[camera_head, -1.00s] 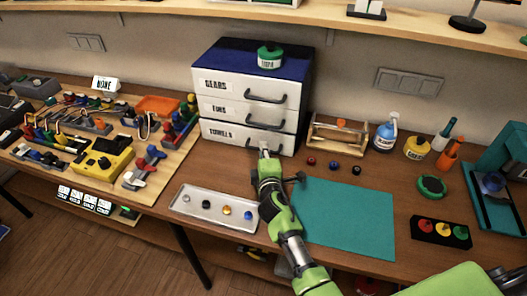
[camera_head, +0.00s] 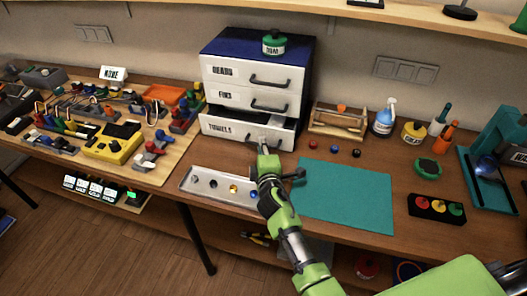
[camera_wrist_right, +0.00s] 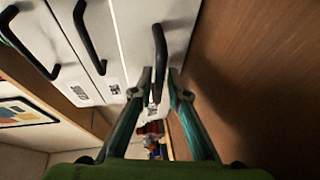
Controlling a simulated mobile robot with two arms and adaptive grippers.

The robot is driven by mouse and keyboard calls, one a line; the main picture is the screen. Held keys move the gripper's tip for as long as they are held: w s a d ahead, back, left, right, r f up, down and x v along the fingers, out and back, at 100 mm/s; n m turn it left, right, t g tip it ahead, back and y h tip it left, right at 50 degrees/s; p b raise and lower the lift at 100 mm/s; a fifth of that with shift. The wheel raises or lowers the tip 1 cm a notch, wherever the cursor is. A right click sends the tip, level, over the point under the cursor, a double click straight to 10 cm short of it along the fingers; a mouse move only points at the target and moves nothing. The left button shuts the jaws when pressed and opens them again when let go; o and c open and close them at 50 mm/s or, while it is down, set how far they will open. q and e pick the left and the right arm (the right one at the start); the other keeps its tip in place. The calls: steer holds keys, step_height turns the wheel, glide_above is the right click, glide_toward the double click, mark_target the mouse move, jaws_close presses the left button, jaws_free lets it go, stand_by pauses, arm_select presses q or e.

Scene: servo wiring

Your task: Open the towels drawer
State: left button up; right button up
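The white drawer unit with a blue top (camera_head: 225,45) stands at the back of the desk. Its lowest drawer, labelled TOWELS (camera_head: 222,129), is pulled out a little, with a dark gap above its front. The GEARS drawer (camera_head: 222,71) and the drawer below it (camera_head: 224,95) are closed. My right gripper (camera_head: 262,147) is at the towels drawer's handle. In the right wrist view its fingers (camera_wrist_right: 159,78) lie close on both sides of the dark handle (camera_wrist_right: 160,45) and appear shut on it. My left gripper is not in view.
A green-lidded jar (camera_head: 274,43) stands on the unit. In front lie a metal tray (camera_head: 190,186) with small parts and a teal mat (camera_head: 345,195). A wooden toolbox (camera_head: 338,122) is to the right, and a board of servo parts (camera_head: 150,178) to the left.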

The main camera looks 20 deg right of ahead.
steer(key=v, duration=1.2)
steer(key=shift+a+r, duration=0.1)
steer(key=shift+r, duration=0.05)
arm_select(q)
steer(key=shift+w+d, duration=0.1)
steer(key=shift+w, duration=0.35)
arm_select(e)
steer(key=shift+c, duration=0.5)
